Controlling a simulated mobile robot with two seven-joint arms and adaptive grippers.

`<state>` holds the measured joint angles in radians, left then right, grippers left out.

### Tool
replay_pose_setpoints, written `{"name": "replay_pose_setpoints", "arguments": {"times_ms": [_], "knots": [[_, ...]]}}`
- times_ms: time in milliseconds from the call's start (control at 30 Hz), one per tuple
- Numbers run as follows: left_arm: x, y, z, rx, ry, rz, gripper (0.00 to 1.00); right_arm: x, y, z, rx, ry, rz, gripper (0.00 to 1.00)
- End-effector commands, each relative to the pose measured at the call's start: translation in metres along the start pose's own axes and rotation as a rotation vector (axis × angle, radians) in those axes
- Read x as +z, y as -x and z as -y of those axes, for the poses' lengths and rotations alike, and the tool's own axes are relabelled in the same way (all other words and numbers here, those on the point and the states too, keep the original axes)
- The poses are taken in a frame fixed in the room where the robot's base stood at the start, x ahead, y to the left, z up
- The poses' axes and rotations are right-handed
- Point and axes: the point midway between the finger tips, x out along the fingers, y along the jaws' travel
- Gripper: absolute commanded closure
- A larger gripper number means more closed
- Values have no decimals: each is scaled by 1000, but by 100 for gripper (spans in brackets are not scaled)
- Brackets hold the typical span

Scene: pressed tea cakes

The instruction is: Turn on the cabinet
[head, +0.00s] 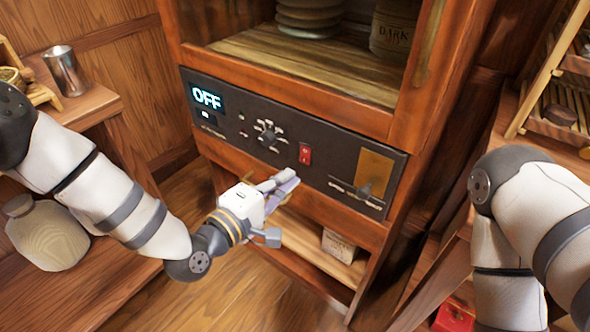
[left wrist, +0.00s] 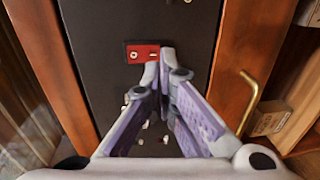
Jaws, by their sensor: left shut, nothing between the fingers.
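The wooden cabinet (head: 398,118) stands in the middle of the head view with a black control panel (head: 235,122) across its front. The panel's display (head: 206,97) reads OFF. A red switch (head: 305,153) sits right of a dark knob (head: 267,134) on the panel. My left gripper (head: 284,184) is shut and empty, in front of the panel and below the red switch in the head view. In the left wrist view, the fingertips (left wrist: 166,52) are close to the red switch (left wrist: 142,53), overlapping its edge; contact cannot be told. My right gripper is out of view.
A brass handle (left wrist: 250,100) shows at the right of the left wrist view. A metal cup (head: 65,71) stands on the left table, with a jar (head: 47,234) below. A small box (head: 338,246) sits on the cabinet's lower shelf. A wooden rack (head: 556,75) is at right.

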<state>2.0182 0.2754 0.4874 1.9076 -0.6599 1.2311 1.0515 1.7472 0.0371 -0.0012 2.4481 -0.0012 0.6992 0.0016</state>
Motion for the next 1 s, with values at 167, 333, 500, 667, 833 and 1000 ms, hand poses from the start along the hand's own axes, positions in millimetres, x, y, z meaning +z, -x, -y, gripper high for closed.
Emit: {"name": "replay_pose_setpoints", "arguments": {"times_ms": [167,333,500,667,833,1000], "knots": [[0,-27,1,0,-1,1,100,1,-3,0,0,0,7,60],[0,-38,1,-1,0,1,100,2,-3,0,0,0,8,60],[0,-38,0,-1,0,0,100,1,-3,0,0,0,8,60],[0,-38,1,1,0,1,100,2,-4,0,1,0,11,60],[1,-46,14,57,8,2,100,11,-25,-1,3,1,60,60],[1,-45,2,62,-1,2,100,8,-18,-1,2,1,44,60]]}}
